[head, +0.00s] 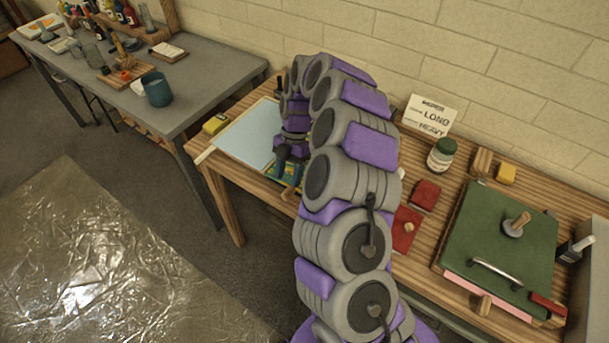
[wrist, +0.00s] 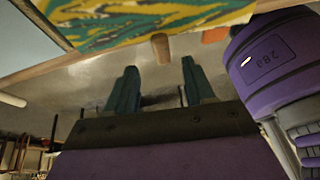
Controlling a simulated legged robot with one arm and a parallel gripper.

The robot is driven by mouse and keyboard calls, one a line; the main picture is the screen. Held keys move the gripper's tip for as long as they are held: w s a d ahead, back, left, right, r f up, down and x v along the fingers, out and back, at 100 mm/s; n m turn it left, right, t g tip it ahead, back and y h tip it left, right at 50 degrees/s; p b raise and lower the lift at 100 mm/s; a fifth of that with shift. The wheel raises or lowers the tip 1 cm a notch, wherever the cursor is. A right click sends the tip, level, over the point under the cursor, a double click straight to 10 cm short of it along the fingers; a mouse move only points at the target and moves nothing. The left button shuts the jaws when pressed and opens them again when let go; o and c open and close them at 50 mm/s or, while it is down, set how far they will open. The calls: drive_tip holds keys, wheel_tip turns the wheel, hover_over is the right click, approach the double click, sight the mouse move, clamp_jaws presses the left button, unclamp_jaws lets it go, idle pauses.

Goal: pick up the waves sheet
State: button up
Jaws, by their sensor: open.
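A sheet with a wavy green and yellow pattern, which looks like the waves sheet (wrist: 150,22), fills the top of the wrist view. In the head view only a small part of it shows beside my gripper; my arm hides most of it. My gripper (wrist: 160,88) is open, its two dark teal fingers apart with nothing between them. In the head view my gripper (head: 288,172) is over the front part of the wooden table, close to the sheet. I cannot tell whether it touches the sheet.
A pale blue sheet or tray (head: 240,137) lies left of my gripper, with a yellow block (head: 215,124) beside it. Right of my arm are red items (head: 425,195), a jar (head: 442,155) and a green-topped press (head: 485,240). A grey table (head: 205,70) stands at the back left.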

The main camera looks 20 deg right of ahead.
sight(288, 189)
drive_tip(key=x, duration=0.3)
drive_tip(key=b+x, duration=0.1)
drive_tip(key=shift+d+f, duration=0.2)
drive_tip(key=shift+f, duration=0.1)
drive_tip(key=shift+c, duration=0.4)
clamp_jaws()
